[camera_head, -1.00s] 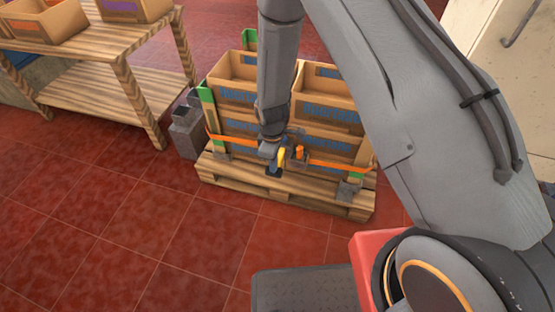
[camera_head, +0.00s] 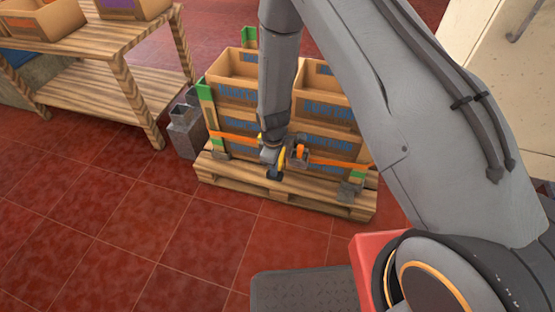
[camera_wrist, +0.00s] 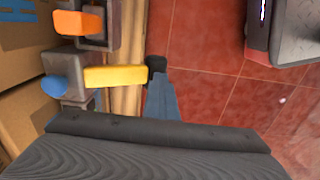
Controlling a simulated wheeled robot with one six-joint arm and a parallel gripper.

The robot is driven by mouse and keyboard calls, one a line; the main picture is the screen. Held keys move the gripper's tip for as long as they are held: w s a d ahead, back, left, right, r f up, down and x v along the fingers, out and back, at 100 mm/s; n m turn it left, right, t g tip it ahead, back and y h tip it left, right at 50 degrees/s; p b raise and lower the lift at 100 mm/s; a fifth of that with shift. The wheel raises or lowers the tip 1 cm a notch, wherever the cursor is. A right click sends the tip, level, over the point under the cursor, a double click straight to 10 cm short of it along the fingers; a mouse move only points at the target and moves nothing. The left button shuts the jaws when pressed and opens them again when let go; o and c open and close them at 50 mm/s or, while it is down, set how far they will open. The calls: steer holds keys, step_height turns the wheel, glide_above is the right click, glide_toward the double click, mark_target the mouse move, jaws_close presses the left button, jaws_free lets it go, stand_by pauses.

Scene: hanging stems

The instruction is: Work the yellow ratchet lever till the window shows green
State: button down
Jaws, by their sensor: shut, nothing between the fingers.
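The yellow lever (camera_head: 282,161) is on a grey ratchet body at the front of the strapped boxes. In the wrist view the yellow lever (camera_wrist: 115,76) reaches right from the ratchet body (camera_wrist: 60,64), which has a blue round part (camera_wrist: 54,86). My gripper (camera_head: 275,174) is shut and empty at the lever's outer end. In the wrist view my gripper (camera_wrist: 158,72) has its dark tip right by that end; I cannot tell whether they touch. An orange piece (camera_wrist: 78,22) sits in a grey bracket beside the ratchet. I cannot make out the window or its colour.
An orange strap (camera_head: 338,163) runs round stacked cardboard boxes (camera_head: 328,112) on a wooden pallet (camera_head: 232,174). Grey blocks (camera_head: 184,132) stand left of it. A wooden table (camera_head: 128,85) with boxes is at the upper left. Red tiled floor in front is clear.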

steer(key=shift+s+a+r+p, duration=0.1)
steer(key=shift+s+r+p, duration=0.15)
steer(key=shift+r+p, duration=0.5)
steer(key=shift+s+a+r+p, duration=0.1)
steer(key=shift+s+r+p, duration=0.1)
steer(key=shift+r+p, duration=0.5)
steer(key=shift+r, duration=0.1)
steer(key=shift+r+p, duration=0.45)
steer(key=shift+r, duration=0.2)
steer(key=shift+f, duration=0.1)
steer(key=c, duration=1)
jaws_free()
